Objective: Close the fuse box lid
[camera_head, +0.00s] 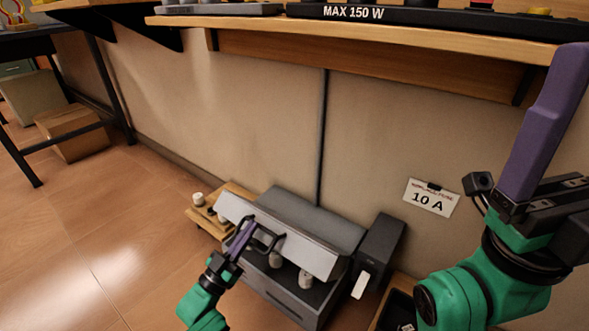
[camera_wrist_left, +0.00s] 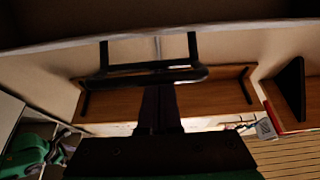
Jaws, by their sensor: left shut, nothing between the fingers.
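The grey fuse box (camera_head: 285,291) stands on the floor against the wall. Its lid (camera_head: 310,247) is open and tilted, and pale fuses (camera_head: 305,279) show in the box below it. A black handle (camera_head: 268,236) sticks out from the lid's front; it also crosses the left wrist view (camera_wrist_left: 150,75). My left gripper (camera_head: 245,228) is shut and empty at the handle's left part. In the left wrist view its dark fingers (camera_wrist_left: 158,97) reach up to the handle bar; whether they touch it I cannot tell. My right gripper (camera_head: 560,75) is raised at the right, seen side-on.
A wooden shelf (camera_head: 390,30) runs overhead along the wall. A small wooden board with white knobs (camera_head: 205,215) lies left of the box. A "10 A" sign (camera_head: 431,199) is on the wall. A dark tray (camera_head: 397,311) is at lower right.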

